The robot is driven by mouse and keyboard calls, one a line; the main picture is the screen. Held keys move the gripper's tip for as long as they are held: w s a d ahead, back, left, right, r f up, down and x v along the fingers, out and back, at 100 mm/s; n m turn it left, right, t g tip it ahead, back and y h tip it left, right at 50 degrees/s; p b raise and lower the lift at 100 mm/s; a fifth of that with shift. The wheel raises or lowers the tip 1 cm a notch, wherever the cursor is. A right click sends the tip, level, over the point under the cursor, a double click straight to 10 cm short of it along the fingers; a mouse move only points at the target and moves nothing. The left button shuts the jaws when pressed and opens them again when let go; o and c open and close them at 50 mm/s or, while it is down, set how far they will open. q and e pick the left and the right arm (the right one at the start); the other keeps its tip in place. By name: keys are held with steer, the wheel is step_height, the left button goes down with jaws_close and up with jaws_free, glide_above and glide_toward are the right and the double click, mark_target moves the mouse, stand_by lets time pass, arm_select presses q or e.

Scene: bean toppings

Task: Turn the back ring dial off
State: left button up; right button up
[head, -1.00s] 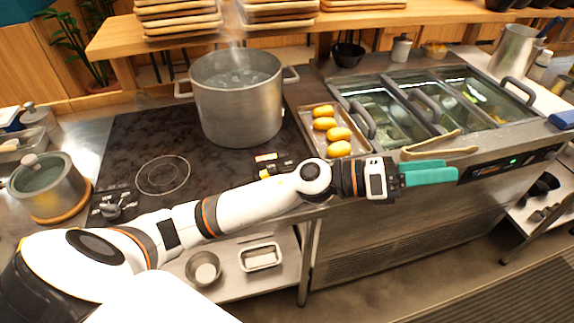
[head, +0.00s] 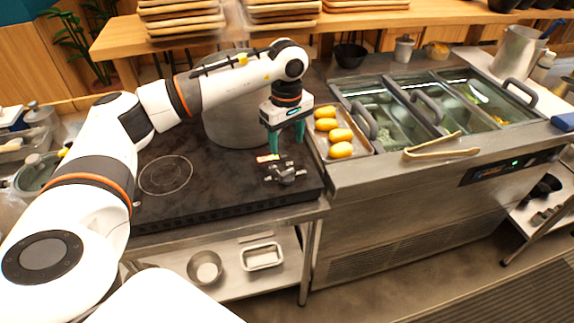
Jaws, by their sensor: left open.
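A dark dial (head: 285,172) sits at the right end of the black stovetop (head: 225,190), below a small red and white marking (head: 268,158). My left gripper (head: 286,137) points down just behind and above this dial. Its two teal fingers are apart with nothing seen between them, and they appear clear of the dial. A large metal pot (head: 230,130) stands at the back of the stove, partly hidden by my left arm. The front ring (head: 165,175) is bare. The stove's left end is hidden behind my arm. My right gripper is out of view.
A tray (head: 362,152) of yellow oval food pieces (head: 340,150) lies right of the gripper. Beyond it are glass-lidded bins (head: 400,115) and tongs (head: 432,148). Stacked wooden trays (head: 180,15) stand on the shelf behind. The stove's front right surface is open.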

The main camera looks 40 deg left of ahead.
mark_target(287, 171)
arm_select(q)
step_height(287, 171, down, 9)
steer(key=shift+r+p, duration=0.1)
steer(key=shift+p, duration=1.1)
steer(key=shift+f, duration=0.45)
steer(key=shift+c, duration=0.2)
steer(key=c, duration=1)
steer(key=shift+o, duration=0.2)
